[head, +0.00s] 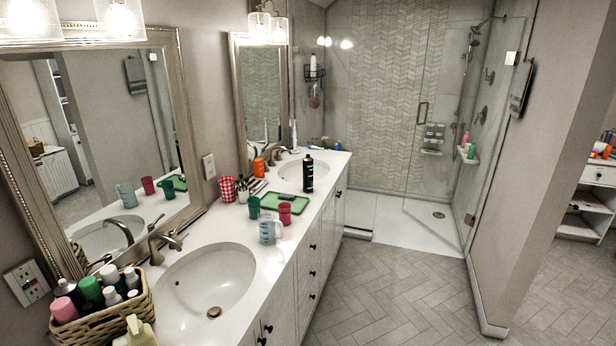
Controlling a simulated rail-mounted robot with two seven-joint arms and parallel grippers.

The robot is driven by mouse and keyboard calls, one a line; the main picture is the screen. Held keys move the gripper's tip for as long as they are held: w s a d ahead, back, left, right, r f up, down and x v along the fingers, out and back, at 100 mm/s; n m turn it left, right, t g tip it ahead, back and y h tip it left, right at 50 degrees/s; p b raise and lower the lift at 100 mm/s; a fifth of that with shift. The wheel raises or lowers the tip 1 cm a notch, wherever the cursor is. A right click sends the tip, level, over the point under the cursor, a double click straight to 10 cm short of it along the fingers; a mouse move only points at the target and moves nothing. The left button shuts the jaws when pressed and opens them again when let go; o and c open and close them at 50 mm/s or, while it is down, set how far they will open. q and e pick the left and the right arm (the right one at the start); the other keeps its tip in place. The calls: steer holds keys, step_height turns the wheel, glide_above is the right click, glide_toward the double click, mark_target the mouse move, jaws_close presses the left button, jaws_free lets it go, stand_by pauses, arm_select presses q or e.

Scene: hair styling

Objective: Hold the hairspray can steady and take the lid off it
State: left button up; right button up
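A tall black can (308,176) with small pale markings stands upright on the white counter, near its front edge and in front of the far sink. It looks like the hairspray can, but its label is too small to read. Its top looks dark and covered; I cannot make out the lid's edge. Several other capped bottles stand in a wicker basket (101,325) at the near left. Neither of my grippers is in view.
The white counter (262,254) holds a near sink (205,284), a far sink (290,174), a green tray (284,203), a clear mug (270,231), a red cup (284,214) and a checkered cup (227,189). Mirrors line the left wall. The tiled floor (400,290) is clear.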

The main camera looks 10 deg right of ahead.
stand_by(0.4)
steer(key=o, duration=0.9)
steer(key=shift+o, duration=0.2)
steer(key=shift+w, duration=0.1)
